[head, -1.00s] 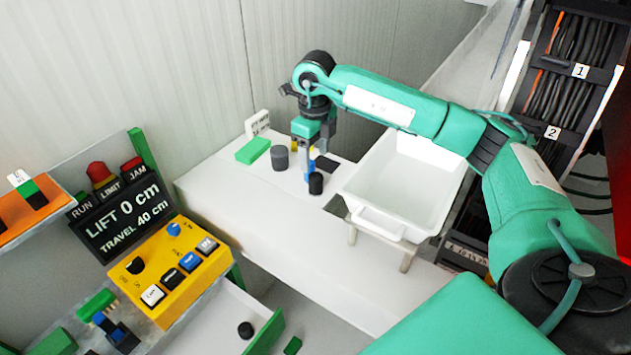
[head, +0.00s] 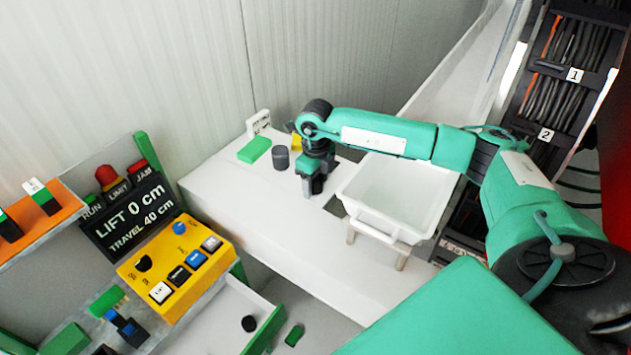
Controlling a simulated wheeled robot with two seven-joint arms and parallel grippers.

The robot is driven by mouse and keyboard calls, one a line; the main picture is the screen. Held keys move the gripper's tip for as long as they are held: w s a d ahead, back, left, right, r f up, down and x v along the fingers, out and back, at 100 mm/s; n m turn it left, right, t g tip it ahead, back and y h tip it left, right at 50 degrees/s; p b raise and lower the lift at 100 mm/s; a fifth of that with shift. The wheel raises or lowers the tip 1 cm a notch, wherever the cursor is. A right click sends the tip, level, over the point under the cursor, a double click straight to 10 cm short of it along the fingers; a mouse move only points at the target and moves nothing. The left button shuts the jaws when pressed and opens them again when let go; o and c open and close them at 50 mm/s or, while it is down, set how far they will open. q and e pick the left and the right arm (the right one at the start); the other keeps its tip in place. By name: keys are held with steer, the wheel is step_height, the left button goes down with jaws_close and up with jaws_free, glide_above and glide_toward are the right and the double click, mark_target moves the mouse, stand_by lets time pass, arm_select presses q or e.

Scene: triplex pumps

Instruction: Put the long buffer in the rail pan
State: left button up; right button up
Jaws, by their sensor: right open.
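The white rail pan (head: 431,216) stands on a low stand to the right of my right gripper, and its inside looks empty. My right gripper (head: 314,190) is open and points down at the white counter, just left of the pan. A small dark upright piece shows at its fingertips; I cannot tell whether it is between them or behind them. A dark grey cylinder (head: 281,158) stands on the counter left of the gripper, apart from it. I cannot tell which dark piece is the long buffer. My left gripper is out of view.
A green block (head: 254,150), a white label card (head: 259,123) and a yellow piece (head: 297,142) sit near the cylinder. A yellow button box (head: 177,268) and a lift display (head: 127,217) stand at left. The counter's front (head: 270,235) is clear.

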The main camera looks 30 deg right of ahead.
steer(key=shift+c, duration=0.3)
steer(key=c, duration=1)
steer(key=shift+r, duration=0.15)
